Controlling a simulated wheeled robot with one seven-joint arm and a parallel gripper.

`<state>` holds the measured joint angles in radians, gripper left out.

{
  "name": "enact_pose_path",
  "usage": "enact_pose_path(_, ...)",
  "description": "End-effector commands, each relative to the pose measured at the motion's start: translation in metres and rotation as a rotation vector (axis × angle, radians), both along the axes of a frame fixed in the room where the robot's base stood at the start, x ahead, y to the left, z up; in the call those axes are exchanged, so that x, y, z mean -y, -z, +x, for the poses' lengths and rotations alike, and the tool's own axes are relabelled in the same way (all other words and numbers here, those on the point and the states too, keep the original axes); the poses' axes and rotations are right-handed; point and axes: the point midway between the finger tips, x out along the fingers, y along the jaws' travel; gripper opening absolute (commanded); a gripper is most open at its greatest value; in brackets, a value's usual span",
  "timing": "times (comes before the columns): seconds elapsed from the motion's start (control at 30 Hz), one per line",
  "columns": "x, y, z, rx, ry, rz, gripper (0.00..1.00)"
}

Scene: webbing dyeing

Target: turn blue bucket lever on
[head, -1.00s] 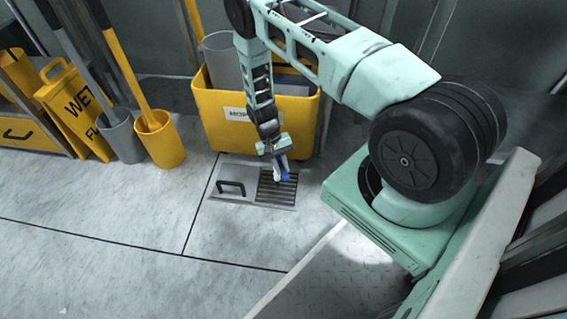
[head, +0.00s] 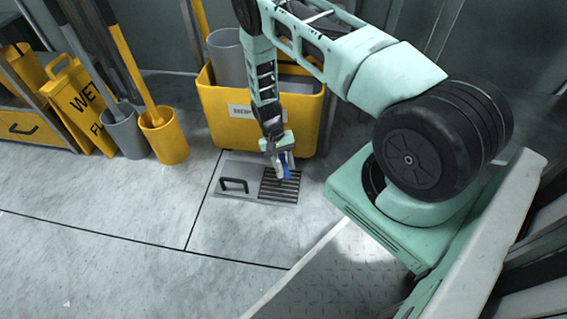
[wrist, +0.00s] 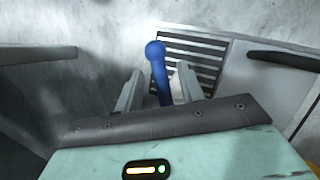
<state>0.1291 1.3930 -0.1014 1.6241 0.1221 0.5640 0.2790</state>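A blue lever (wrist: 158,72) with a round ball end stands between the two fingers of my gripper (wrist: 160,88) in the wrist view. The fingers are spread, with a gap to the lever on each side. In the head view my gripper (head: 283,163) points down over the floor grate, in front of the yellow mop bucket, and a small part of the blue lever (head: 287,172) shows at its fingertips. The lever's lower end is hidden behind my gripper. I see no blue-bodied bucket.
The floor grate (head: 283,189) and a plate with a black handle (head: 234,184) lie beneath. The yellow mop bucket (head: 305,103) stands close behind. Small yellow (head: 163,140) and grey (head: 123,136) buckets and a wet-floor sign (head: 84,107) stand left. Front-left floor is clear.

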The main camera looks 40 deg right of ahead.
Motion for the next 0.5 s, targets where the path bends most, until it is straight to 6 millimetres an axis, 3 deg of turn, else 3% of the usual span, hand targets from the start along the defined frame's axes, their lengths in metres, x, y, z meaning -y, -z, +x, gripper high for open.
enact_pose_path(0.17, 0.0, -0.017, 0.0, 0.0, 0.0, 0.0, 0.39)
enact_pose_path(0.5, 0.0, -0.08, 0.001, 0.001, 0.0, 0.0, 0.39)
